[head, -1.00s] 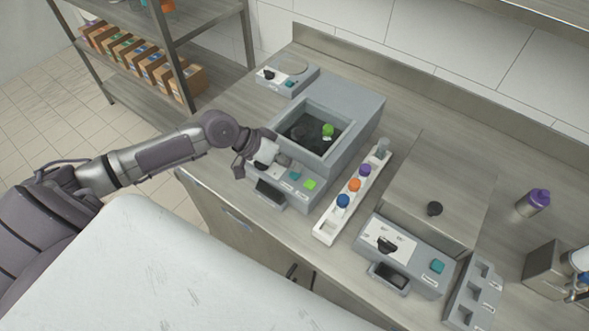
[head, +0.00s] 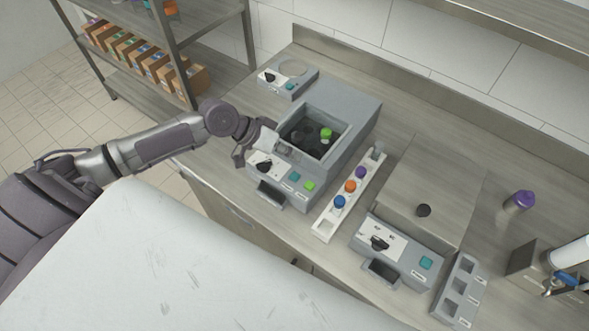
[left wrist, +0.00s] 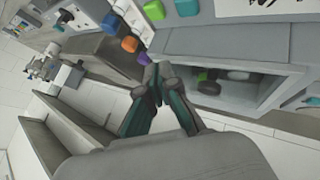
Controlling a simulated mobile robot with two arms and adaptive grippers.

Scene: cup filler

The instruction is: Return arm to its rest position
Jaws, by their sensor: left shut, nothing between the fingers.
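My left arm comes in from the left in the head view. My left gripper (head: 240,158) hangs at the left front corner of the open grey machine (head: 350,110), beside its dial panel. In the left wrist view the gripper's fingers (left wrist: 158,82) are together, with nothing between them. The machine's dark well holds a green-capped item (head: 326,134). A white rack (head: 325,228) to its right holds blue, orange and purple capped items and a grey one at the far end. My right gripper is not in view.
A closed-lid machine (head: 440,180) stands right of the rack. A grey slotted holder (head: 462,285) and a purple bottle (head: 520,201) are further right. A small device (head: 288,78) sits at the back. A shelf (head: 150,75) with boxes is behind my arm.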

